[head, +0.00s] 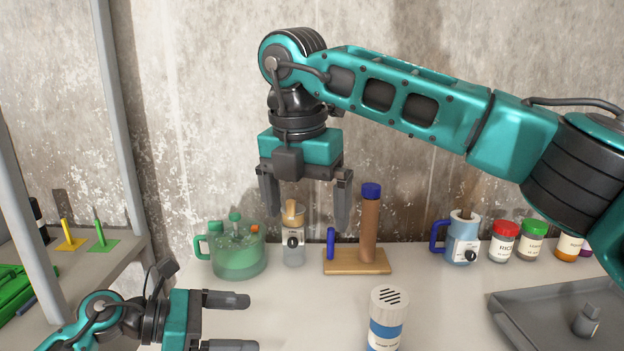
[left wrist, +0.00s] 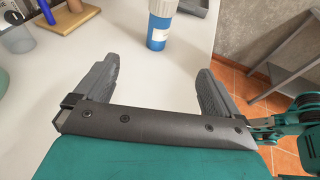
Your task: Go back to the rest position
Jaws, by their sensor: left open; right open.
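My right gripper (head: 305,203) hangs fingers down above the back of the white table, in front of the wall. It is open and nothing is between its fingers. My left gripper (head: 240,322) is low at the left front of the head view, its fingers pointing right. It is open and empty. In the left wrist view its two fingers (left wrist: 158,85) are spread wide over the white tabletop, with a blue-and-white canister beyond them.
Along the back stand a green pot (head: 238,262), a small jar (head: 293,250), a wooden stand (head: 357,262), a blue-handled mug (head: 461,240) and several spice jars (head: 503,243). A blue-and-white canister (head: 386,325) stands front centre. A grey tray (head: 520,298) lies right. A shelf (head: 125,258) stands left.

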